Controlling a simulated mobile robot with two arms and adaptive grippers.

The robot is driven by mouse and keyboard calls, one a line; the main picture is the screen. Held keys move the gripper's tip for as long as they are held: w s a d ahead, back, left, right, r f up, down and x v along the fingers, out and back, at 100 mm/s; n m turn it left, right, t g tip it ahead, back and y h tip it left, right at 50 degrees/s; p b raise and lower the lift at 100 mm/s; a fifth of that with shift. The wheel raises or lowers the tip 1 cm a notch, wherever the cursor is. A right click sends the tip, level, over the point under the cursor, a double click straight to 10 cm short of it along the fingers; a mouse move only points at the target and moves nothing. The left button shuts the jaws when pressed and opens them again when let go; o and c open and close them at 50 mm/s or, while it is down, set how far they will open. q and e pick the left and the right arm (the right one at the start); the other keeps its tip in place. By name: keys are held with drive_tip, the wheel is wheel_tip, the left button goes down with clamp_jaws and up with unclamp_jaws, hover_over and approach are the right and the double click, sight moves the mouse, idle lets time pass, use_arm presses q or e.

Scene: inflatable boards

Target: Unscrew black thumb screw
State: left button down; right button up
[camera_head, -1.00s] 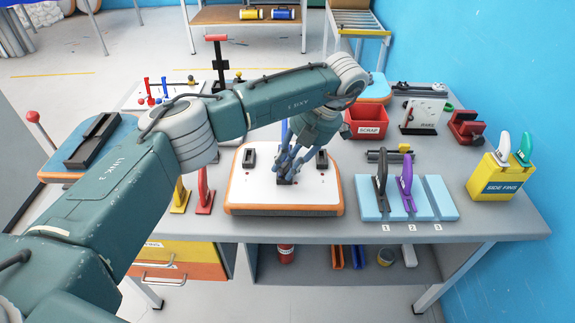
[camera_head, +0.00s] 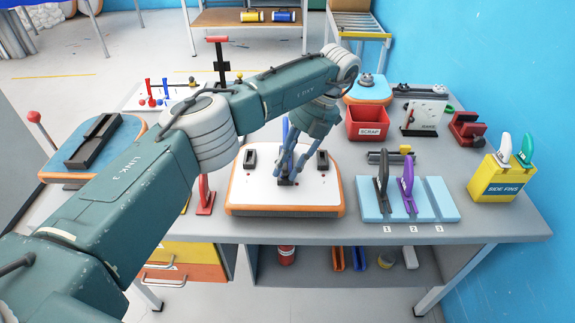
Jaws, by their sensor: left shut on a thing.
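A white board with an orange rim (camera_head: 255,195) lies on the grey workbench. It carries a black box on each side, the left box (camera_head: 250,158) and the right box (camera_head: 322,160), and a dark fitting at its middle. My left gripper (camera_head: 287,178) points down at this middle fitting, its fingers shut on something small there. The black thumb screw is too small and covered by the fingers to make out clearly. A blue upright piece (camera_head: 285,130) shows just behind the gripper. My right gripper is not in view.
A light blue rack (camera_head: 433,210) with a black fin (camera_head: 382,185) and a purple fin (camera_head: 407,187) stands to the right. Another blue board (camera_head: 85,145) lies at the left.

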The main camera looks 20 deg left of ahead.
use_arm(q)
drive_tip(key=shift+s+a+f+n+g, duration=0.1)
drive_tip(key=shift+f+n+g, duration=0.15)
drive_tip(key=shift+n, duration=0.65)
drive_tip(key=shift+h, duration=0.3)
drive_tip(key=n+g+b, duration=0.1)
drive_tip(key=n, duration=0.1)
drive_tip(key=shift+n+h, duration=0.4)
drive_tip(key=shift+r+n+b, duration=0.3)
